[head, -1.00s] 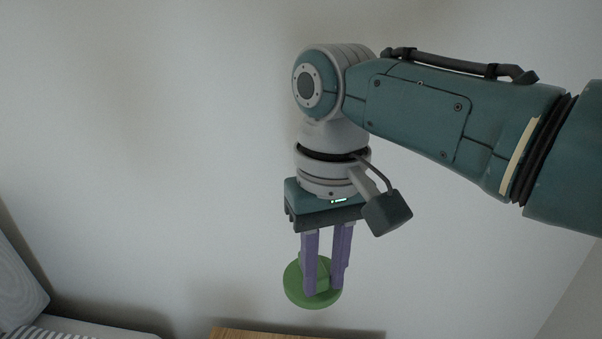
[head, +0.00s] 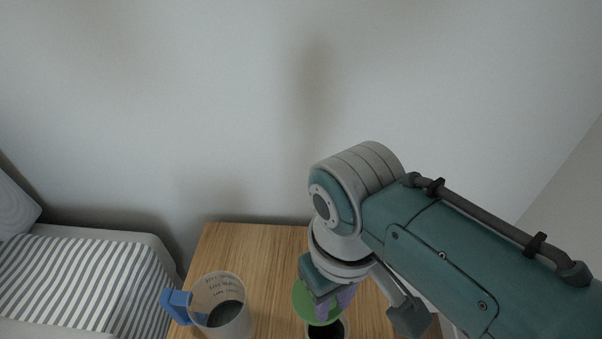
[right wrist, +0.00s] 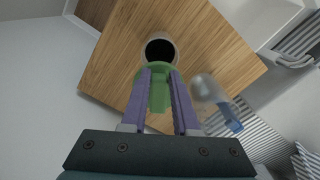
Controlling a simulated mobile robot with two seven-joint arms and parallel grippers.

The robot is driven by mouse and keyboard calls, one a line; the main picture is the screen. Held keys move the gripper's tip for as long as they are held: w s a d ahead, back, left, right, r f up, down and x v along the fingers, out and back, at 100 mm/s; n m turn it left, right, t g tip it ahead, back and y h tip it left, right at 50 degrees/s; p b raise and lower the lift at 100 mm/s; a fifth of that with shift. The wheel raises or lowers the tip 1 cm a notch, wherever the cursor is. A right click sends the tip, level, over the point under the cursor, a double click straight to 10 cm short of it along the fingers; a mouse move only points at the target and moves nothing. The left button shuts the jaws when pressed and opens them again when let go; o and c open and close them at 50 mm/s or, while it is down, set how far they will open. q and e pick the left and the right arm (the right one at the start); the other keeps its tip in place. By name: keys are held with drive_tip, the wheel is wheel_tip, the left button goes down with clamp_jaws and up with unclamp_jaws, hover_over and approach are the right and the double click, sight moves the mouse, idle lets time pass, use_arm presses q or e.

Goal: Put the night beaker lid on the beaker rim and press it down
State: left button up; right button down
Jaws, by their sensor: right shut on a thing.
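The green lid (head: 303,301) is a round disc, held in my right gripper (head: 334,304), whose purple fingers are shut on it. In the right wrist view the lid (right wrist: 157,80) shows between the fingers, with its raised grip. A pale-rimmed beaker with a dark inside (head: 327,332) stands on the wooden top, just below the lid in the head view and cut by the frame's bottom edge. In the right wrist view the beaker (right wrist: 160,48) shows past the lid, its mouth open. The lid looks apart from the rim; its exact height and tilt are unclear. My left gripper is not in view.
A clear jug (head: 221,307) with a blue handle and printed marks stands left of the beaker on the wooden top (head: 262,250). A striped bed (head: 85,280) lies further left. A bare wall is behind. The wood behind the beaker is clear.

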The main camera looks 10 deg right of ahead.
drive_tip(key=shift+d+r+n+p, duration=0.2)
drive_tip(key=shift+n+p, duration=0.1)
drive_tip(key=shift+n, duration=0.25)
drive_tip(key=shift+d+r+n+p, duration=0.1)
drive_tip(key=shift+d+n+p, duration=0.15)
drive_tip(key=shift+n, duration=0.3)
drive_tip(key=shift+s+d+n+p, duration=0.15)
drive_tip(key=shift+n+p, duration=0.25)
drive_tip(key=shift+n, duration=0.6)
drive_tip(key=f+n, duration=0.1)
drive_tip(key=n, duration=0.1)
drive_tip(key=d+f+n+b, duration=0.1)
drive_tip(key=n, duration=0.1)
drive_tip(key=f+n, duration=0.1)
drive_tip(key=n, duration=0.2)
drive_tip(key=shift+s+d+f+h+b, duration=0.2)
drive_tip(key=shift+d+h+b, duration=0.1)
drive_tip(key=shift+f+b, duration=0.5)
drive_tip(key=shift+f, duration=0.1)
